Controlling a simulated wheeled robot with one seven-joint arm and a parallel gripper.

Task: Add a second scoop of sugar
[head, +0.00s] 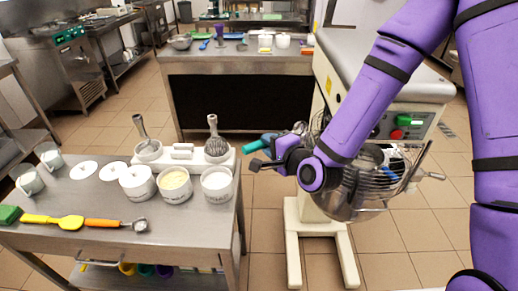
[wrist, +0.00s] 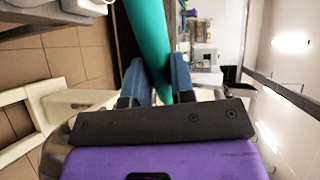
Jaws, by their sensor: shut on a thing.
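My gripper (head: 272,152) is shut on a teal handle (head: 252,144), probably that of a scoop. It is in the air between the left table and the mixer. In the wrist view the teal handle (wrist: 150,38) runs up between the blue fingers of the gripper (wrist: 160,78). The scoop's head cannot be made out clearly, so I cannot tell what it holds. The mixer bowl with its wire guard (head: 375,195) is right of my gripper, partly hidden by my arm. White tubs stand on the left table: two with white contents (head: 137,185) (head: 217,187) and one with yellow (head: 175,188). Their labels are unreadable.
The steel table (head: 90,230) also bears a yellow spatula (head: 55,221), an orange-handled scoop (head: 105,223), cups, white discs and a white holder (head: 182,152) with a whisk (head: 214,145). Another table (head: 235,57) stands behind. Floor is open between left table and mixer.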

